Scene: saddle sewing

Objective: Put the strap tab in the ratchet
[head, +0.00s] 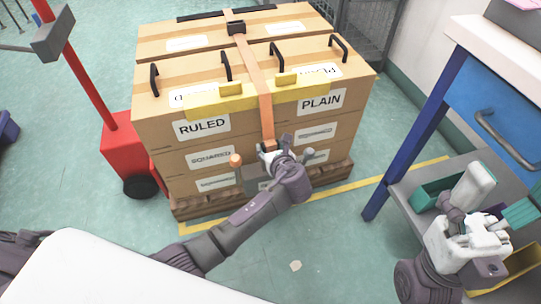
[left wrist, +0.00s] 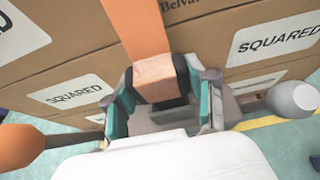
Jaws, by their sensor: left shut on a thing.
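The orange strap (head: 262,85) runs over the top of the stacked boxes and down their front. At its lower end is the strap tab (left wrist: 155,75), a brownish block with a dark part below it. My left gripper (left wrist: 165,105) is shut on the tab; in the head view this gripper (head: 270,155) covers most of it. A grey metal piece (left wrist: 165,118), likely the ratchet, shows behind and below the tab, partly hidden by the gripper. Whether they touch, I cannot tell. My right gripper (head: 468,240) is at the lower right, its fingers unclear.
An orange knob (left wrist: 15,145) and a grey knob (left wrist: 292,98) flank the left gripper. The boxes (head: 185,160) stand on a pallet (head: 335,180). A red pallet jack (head: 128,150) is at left. A workbench with a blue drawer (head: 495,110) and bins is at right.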

